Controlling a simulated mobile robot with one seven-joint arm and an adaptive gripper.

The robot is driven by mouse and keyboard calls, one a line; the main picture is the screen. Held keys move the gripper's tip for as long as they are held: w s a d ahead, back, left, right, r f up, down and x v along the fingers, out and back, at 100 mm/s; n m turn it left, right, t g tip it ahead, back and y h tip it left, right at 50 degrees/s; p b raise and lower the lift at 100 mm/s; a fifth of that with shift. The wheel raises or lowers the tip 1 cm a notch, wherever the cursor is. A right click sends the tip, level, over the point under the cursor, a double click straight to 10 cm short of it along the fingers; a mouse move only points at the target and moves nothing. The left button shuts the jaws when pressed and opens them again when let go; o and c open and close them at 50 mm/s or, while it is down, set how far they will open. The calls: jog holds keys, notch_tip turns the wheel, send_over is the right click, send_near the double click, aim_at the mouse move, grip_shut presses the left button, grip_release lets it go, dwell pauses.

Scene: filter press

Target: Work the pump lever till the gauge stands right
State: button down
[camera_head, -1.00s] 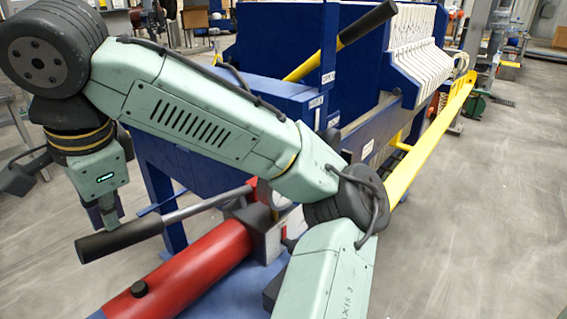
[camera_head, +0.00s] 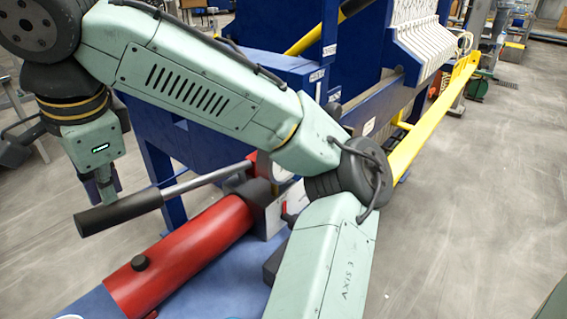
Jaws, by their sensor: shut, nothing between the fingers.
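The pump lever has a black grip (camera_head: 118,212) and a grey steel rod (camera_head: 208,177). It slants from its pivot block down to the left, above the red pump cylinder (camera_head: 185,258). My gripper (camera_head: 104,196) points down just above and behind the black grip. It is shut and empty, and its fingertips are partly hidden by the grip. I cannot tell whether it touches the grip. A pale round gauge face (camera_head: 282,171) shows behind the pivot, mostly covered by my forearm. Its needle cannot be read.
The blue press frame (camera_head: 190,150) stands close behind the lever. A yellow rail (camera_head: 432,118) runs back to the right, beside white filter plates (camera_head: 422,48). The grey floor (camera_head: 470,210) on the right is clear. My arm crosses the middle of the view.

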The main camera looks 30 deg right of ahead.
aim_at(109, 208)
jog(key=f+b, duration=0.1)
jog(key=f, duration=0.2)
jog(key=f+b, duration=0.1)
jog(key=f, duration=0.1)
jog(key=shift+s+a+b, duration=0.1)
jog(key=shift+a+b, duration=0.25)
jog(key=r+p, duration=0.2)
jog(key=r, duration=0.1)
jog(key=d+r+p, duration=0.1)
jog(key=r+p, duration=0.5)
jog(key=shift+w+d, duration=0.15)
jog(key=shift+w, duration=0.05)
jog(key=shift+d+r, duration=0.15)
jog(key=shift+r, duration=0.65)
jog(key=shift+w, duration=0.1)
jog(key=shift+f+b, duration=0.1)
jog(key=shift+b, duration=0.2)
